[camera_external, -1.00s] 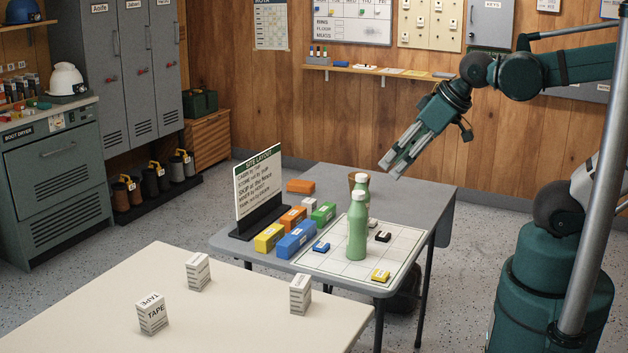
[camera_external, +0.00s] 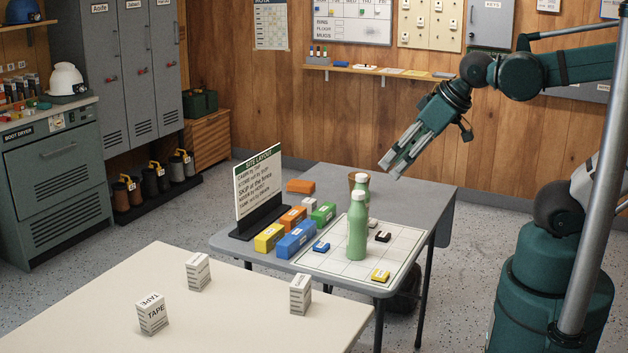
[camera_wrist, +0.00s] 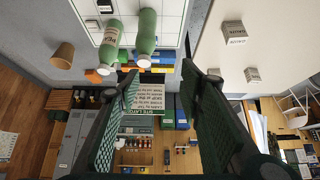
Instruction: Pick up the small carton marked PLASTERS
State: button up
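Three small white cartons with dark bands stand on the cream table in the external view. The front left carton (camera_external: 152,314) reads TAPE. The lettering on the back left carton (camera_external: 198,272) and the right carton (camera_external: 300,294) is too small to read, so I cannot tell which is marked PLASTERS. In the wrist view a carton (camera_wrist: 235,33) with blurred lettering and another carton (camera_wrist: 252,75) show on the pale table. My gripper (camera_external: 392,169) is open and empty, in the air above the far side of the grey table, well away from the cartons.
The grey table (camera_external: 420,190) carries two green bottles, one at the front (camera_external: 357,238), a brown cup (camera_external: 353,180), coloured blocks and a sign (camera_external: 258,185). These stand between my gripper and the cream table (camera_external: 100,285). Room around the cartons is clear.

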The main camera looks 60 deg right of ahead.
jog(key=shift+o, duration=0.3)
jog(key=w+a+r+m+g, duration=0.1)
jog(key=w+a+r+m, duration=0.1)
jog(key=w, duration=0.4)
jog(key=w+a+r+m+g, duration=0.1)
jog(key=w+a+r+m, duration=0.15)
jog(key=w, duration=0.45)
jog(key=m+g+h+p, duration=0.3)
jog(key=m+g+h, duration=0.15)
jog(key=m, duration=0.75)
send_over(196, 260)
jog(key=a, duration=0.2)
jog(key=f, duration=2.3)
jog(key=shift+s+f, duration=0.1)
jog(key=shift+s, duration=0.15)
jog(key=shift+a+f, duration=0.15)
jog(key=shift+f, duration=0.2)
jog(key=shift+b+x, duration=0.3)
jog(key=shift+x, duration=0.95)
